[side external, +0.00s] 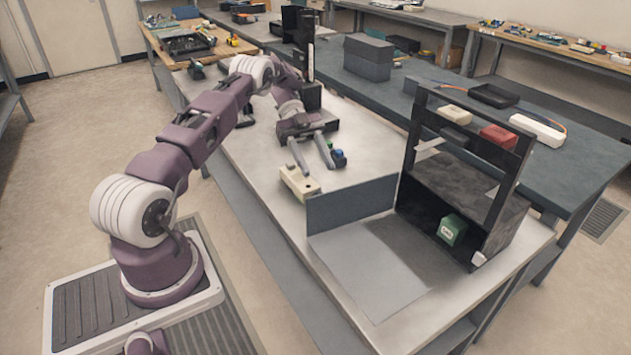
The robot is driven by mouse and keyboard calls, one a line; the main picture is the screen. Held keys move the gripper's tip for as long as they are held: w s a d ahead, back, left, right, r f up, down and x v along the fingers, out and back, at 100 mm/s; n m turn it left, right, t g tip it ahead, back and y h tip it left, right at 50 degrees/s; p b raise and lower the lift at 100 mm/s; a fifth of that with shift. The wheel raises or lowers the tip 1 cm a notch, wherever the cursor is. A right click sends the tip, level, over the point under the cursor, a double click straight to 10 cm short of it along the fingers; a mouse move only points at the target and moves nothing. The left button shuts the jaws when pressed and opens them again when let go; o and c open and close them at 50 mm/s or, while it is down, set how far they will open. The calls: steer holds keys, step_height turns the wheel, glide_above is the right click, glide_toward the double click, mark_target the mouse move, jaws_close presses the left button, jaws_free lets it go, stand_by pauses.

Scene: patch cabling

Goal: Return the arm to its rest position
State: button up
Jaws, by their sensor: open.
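My gripper (317,168) hangs over the light work table (262,168) with its two grey fingers spread and pointing down. Nothing shows between the fingers. A cream block (299,184) lies just below and to the left of the fingertips. I cannot tell whether a fingertip touches it. A small dark piece with blue and green parts (339,157) is close beside the right finger. My arm reaches from its base at the lower left over the table, bent at the elbow.
A black upright stand (304,48) is behind my gripper. The front grey mat (375,262) is clear.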

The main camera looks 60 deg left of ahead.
step_height(320, 180, up, 2)
steer(key=shift+r, duration=0.1)
